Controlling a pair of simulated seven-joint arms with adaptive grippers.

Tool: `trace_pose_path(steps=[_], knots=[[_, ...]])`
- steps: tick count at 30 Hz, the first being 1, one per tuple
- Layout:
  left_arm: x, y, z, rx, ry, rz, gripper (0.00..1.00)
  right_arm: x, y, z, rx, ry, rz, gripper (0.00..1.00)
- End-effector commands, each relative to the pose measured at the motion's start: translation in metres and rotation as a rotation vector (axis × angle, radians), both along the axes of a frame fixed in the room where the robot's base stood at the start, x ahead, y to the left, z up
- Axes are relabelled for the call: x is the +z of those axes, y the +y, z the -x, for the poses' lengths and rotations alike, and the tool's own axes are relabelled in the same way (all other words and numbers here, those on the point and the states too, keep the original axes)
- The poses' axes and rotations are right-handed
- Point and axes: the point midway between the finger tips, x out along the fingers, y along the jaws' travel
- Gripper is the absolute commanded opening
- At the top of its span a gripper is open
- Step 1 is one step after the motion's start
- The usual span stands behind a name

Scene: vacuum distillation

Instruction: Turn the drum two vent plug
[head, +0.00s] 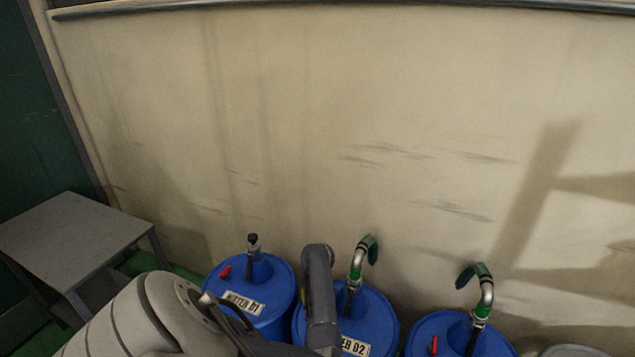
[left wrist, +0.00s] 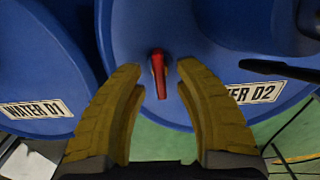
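The drum two vent plug is a red handle (left wrist: 158,72) on the blue lid of the drum labelled WATER D2 (left wrist: 132,22). In the left wrist view it lies between the yellow fingertips of my left gripper (left wrist: 160,68). The fingers are open, one on each side, with a gap to the plug. I cannot tell how far the fingertips are above it. In the head view my left arm covers part of drum two (head: 384,308), and its plug is hidden there. My right gripper is in neither view.
Drum WATER D1 (head: 270,275) stands at the left with its own red plug (head: 225,271). A third blue drum (head: 418,338) with a red plug (head: 434,345) stands at the right. Drum two's curved green-and-metal pipe (head: 356,268) rises behind my arm. A grey table (head: 70,228) stands at the left.

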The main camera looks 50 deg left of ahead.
Motion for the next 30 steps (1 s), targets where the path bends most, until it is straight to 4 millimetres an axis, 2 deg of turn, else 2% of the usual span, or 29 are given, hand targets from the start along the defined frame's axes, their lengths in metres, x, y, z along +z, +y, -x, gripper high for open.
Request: trace_pose_path(steps=[6,15,24,30], knots=[[-0.0075,-0.0001,0.0,0.0,0.0,0.0,0.33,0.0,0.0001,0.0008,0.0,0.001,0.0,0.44],[-0.0078,-0.0001,0.0,0.0,-0.001,0.0,0.35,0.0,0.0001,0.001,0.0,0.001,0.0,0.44],[-0.0077,0.0,-0.0001,0.0,-0.001,0.0,0.0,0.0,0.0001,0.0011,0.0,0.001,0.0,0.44],[-0.0077,-0.0001,-0.0002,0.0,-0.001,0.0,0.0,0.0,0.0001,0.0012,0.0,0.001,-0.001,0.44]])
